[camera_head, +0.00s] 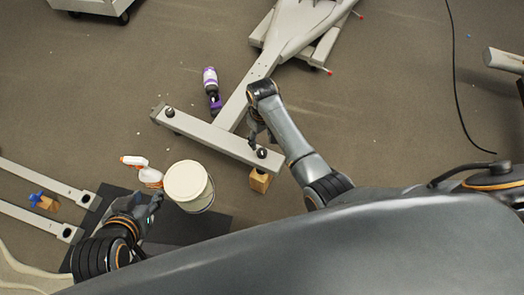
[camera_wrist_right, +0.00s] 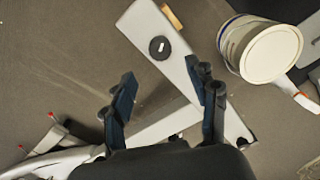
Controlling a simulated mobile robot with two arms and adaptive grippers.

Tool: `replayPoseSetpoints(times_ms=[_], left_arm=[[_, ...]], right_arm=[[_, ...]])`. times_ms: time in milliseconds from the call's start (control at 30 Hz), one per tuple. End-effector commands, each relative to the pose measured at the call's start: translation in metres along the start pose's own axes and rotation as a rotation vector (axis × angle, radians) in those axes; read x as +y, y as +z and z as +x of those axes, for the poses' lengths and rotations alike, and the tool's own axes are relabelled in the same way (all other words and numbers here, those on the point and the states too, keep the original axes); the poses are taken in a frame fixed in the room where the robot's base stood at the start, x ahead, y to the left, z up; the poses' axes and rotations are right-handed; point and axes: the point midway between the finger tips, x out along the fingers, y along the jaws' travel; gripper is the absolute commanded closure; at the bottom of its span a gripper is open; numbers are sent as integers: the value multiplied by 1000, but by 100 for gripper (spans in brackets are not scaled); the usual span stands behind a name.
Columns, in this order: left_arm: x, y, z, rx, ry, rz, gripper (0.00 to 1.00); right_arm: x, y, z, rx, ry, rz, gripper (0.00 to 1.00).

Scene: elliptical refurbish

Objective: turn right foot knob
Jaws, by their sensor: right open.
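The right foot knob (camera_head: 262,153) is a round black knob on top of the right end of the elliptical's grey foot beam (camera_head: 220,138). In the right wrist view the knob (camera_wrist_right: 160,48) has a small white mark and lies ahead of the fingers. My right gripper (camera_head: 258,132) is above the beam just short of the knob, open and empty, apart from it. In the right wrist view its two dark fingers (camera_wrist_right: 160,72) are spread wide. Another black knob (camera_head: 169,112) sits at the beam's left end. My left gripper (camera_head: 154,207) is beside a white bucket; its jaws are unclear.
The white lidded bucket (camera_head: 188,184) stands left of the knob on a dark mat (camera_head: 215,222). An orange-white spray bottle (camera_head: 143,169) is beside it. A wooden block (camera_head: 260,181) is at the beam's right end. A purple-white bottle (camera_head: 211,88) lies behind the beam.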

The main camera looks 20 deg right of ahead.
Motion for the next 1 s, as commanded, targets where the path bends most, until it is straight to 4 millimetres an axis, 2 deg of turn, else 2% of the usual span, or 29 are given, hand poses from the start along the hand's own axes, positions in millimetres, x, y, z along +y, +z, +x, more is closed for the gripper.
replayPoseSetpoints(times_ms=[33, 267, 600, 800, 1000], left_arm=[[2, -9, 4, 52, 3, 1, 60], [8, -59, 5, 300, 18, 4, 60], [18, -126, -17, 671, 40, 3, 60], [22, -155, -39, 865, 53, 0, 60], [25, -169, -55, 981, 60, -2, 60]], right_arm=[[0, 0, 8, -1, -1, 0, 41], [0, 0, 30, -1, -1, 0, 41], [0, 0, 61, 0, -1, 0, 41], [0, 0, 76, 0, -1, 0, 41], [0, 0, 83, 0, -1, 0, 41]])
